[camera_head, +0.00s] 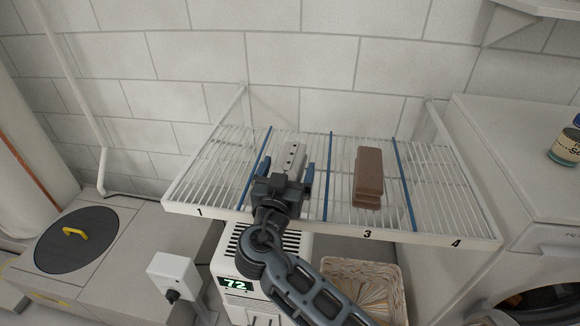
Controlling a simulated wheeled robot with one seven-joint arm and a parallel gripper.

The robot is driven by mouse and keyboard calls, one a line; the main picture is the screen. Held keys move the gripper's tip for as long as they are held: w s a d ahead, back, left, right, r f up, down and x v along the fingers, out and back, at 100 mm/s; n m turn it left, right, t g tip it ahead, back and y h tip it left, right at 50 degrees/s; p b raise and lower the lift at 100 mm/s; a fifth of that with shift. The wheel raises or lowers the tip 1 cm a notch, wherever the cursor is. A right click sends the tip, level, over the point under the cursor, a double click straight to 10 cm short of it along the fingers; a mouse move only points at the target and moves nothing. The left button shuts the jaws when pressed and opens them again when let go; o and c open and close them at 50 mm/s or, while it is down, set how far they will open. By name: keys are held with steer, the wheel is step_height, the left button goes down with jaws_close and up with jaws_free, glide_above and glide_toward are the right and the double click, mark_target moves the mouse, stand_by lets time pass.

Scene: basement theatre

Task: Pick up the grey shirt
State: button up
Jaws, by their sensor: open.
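A pale grey, narrow piece with a row of small dark dots (293,154) lies on the white wire shelf (225,150), between two blue dividers. It looks like the folded grey shirt. My gripper (286,172) is over the front of that same section, with its fingers open to either side of the grey piece's near part. The gripper hides the grey piece's near end and the label below it. I cannot tell whether the fingers touch the grey piece.
A brown folded piece (369,178) lies in section 3, right of my gripper. Blue dividers (329,178) split the shelf; sections 1 and 4 are empty. A white unit reading 72 (236,284) and a basket (386,273) are below. A white machine (520,175) stands right.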

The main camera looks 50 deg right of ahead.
steer(key=shift+c, duration=0.2)
steer(key=c, duration=1)
steer(key=shift+b, duration=0.55)
steer(key=shift+c, duration=0.2)
